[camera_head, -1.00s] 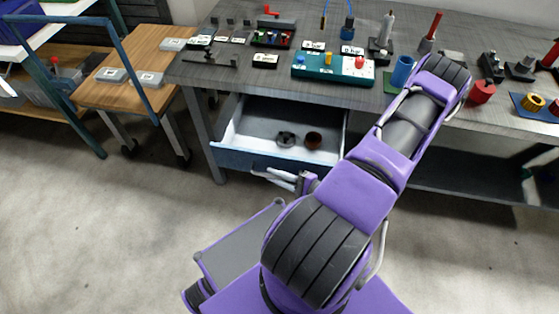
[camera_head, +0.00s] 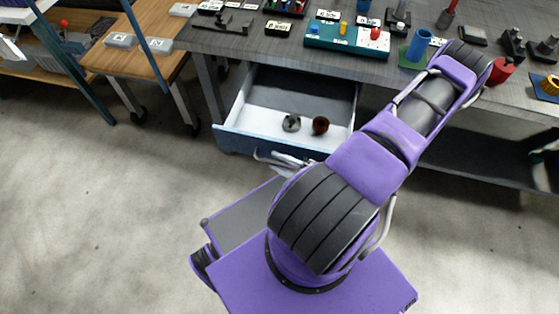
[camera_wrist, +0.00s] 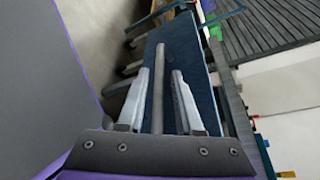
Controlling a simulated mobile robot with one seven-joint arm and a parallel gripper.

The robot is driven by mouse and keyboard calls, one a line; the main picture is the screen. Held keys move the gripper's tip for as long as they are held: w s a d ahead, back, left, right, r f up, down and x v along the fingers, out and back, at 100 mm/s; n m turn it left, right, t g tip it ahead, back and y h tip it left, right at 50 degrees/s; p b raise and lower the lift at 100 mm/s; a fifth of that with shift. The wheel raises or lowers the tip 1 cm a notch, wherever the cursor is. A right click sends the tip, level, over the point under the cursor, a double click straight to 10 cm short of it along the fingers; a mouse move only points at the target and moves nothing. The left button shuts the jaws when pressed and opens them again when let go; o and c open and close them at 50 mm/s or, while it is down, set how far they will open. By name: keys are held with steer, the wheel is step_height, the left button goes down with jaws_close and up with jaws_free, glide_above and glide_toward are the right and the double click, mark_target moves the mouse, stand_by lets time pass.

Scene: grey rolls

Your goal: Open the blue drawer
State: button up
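The blue drawer (camera_head: 245,140) under the grey workbench is pulled out, and its white interior shows. A grey round part (camera_head: 291,123) and a brown round part (camera_head: 320,125) lie inside. My gripper (camera_head: 278,159) is at the drawer's front, partly hidden by my arm. In the wrist view the two light fingers of my gripper (camera_wrist: 165,90) stand on either side of the grey handle bar (camera_wrist: 160,65), with gaps visible on both sides. The blue drawer front (camera_wrist: 200,75) is just beyond the fingers.
The workbench (camera_head: 225,42) carries a teal block (camera_head: 320,38), a blue cup (camera_head: 418,45), a red cylinder (camera_head: 502,70) and other parts. A wooden table (camera_head: 90,60) stands at the left. The floor (camera_head: 100,220) left of my base is clear.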

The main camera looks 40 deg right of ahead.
steer(key=shift+o, duration=0.4)
steer(key=v, duration=1.7)
steer(key=shift+s+r, duration=0.15)
steer(key=shift+s, duration=0.05)
